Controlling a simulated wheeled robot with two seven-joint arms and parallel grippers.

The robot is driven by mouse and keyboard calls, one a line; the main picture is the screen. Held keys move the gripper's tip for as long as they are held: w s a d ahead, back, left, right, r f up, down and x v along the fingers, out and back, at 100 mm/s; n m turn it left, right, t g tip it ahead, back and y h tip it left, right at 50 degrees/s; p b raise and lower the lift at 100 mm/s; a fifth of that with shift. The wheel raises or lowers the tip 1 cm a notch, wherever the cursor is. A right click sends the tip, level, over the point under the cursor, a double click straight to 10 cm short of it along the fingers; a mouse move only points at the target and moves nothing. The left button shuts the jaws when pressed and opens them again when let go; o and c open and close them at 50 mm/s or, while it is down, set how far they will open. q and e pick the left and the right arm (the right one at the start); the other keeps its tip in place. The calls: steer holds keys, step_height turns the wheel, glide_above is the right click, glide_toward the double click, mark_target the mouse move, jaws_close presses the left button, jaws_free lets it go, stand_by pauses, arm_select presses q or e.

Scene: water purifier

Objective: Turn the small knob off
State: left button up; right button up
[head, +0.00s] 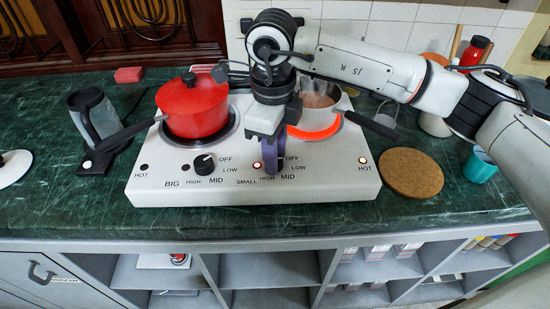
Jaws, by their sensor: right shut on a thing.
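The white two-burner stove (330,188) sits on the green counter. The big knob (204,163) is black and uncovered, left of the gripper. The small burner (314,133) glows orange-red under a steel saucepan (318,98), and the right HOT light (363,160) is lit. My left gripper is out of view.
A red pot (192,108) stands on the big burner. The saucepan's black handle (371,125) sticks out to the right. Bare counter lies in front.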

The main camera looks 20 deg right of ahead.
steer(key=shift+f+n+b, duration=0.15)
steer(key=shift+n+b, duration=0.55)
steer(key=shift+n, duration=0.2)
steer(key=shift+n+b, duration=0.85)
steer(key=shift+n, duration=0.35)
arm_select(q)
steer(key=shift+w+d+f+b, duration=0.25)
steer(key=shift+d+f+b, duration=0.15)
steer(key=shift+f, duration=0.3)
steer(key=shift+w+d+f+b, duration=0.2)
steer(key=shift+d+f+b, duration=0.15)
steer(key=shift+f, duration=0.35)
arm_select(e)
steer(key=shift+r+n, duration=0.2)
steer(key=shift+n, duration=1.2)
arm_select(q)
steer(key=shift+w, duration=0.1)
arm_select(e)
steer(key=o, duration=1)
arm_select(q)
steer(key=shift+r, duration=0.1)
arm_select(e)
steer(key=shift+o, duration=0.2)
step_height(320, 180, up, 10)
steer(key=shift+s+r, duration=0.2)
steer(key=shift+s, duration=0.05)
